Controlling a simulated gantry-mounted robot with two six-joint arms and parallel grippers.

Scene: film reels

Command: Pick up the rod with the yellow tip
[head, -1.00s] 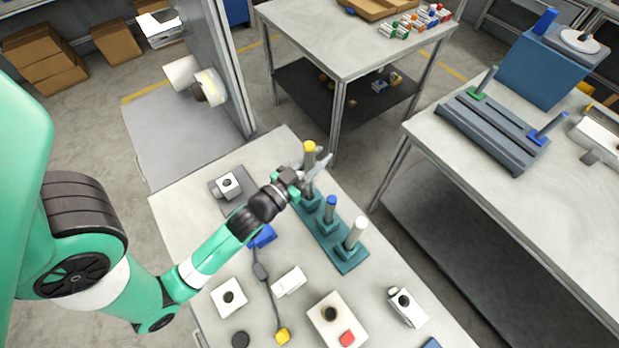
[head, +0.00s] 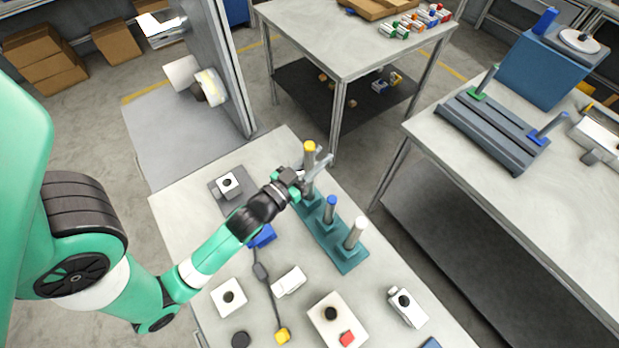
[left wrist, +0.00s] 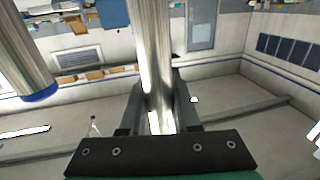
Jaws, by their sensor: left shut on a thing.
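The rod with the yellow tip (head: 309,150) stands upright at the far end of the green rack (head: 341,262) in the head view. My left gripper (head: 310,178) is shut on this rod below its yellow tip. In the left wrist view the grey rod (left wrist: 150,60) runs between the two fingers (left wrist: 157,118); its yellow tip is out of that view. A rod with a blue tip (head: 330,203) and a rod with a white tip (head: 355,228) stand in the same rack. The blue-tipped rod also shows at the left of the wrist view (left wrist: 20,55). My right gripper is not seen.
On the near table are a white box with a red button (head: 331,318), a yellow plug (head: 282,336) on a cable, a blue block (head: 263,237) and several small white devices. A second table (head: 345,45) stands behind, and another with a dark grey rack (head: 490,130) at right.

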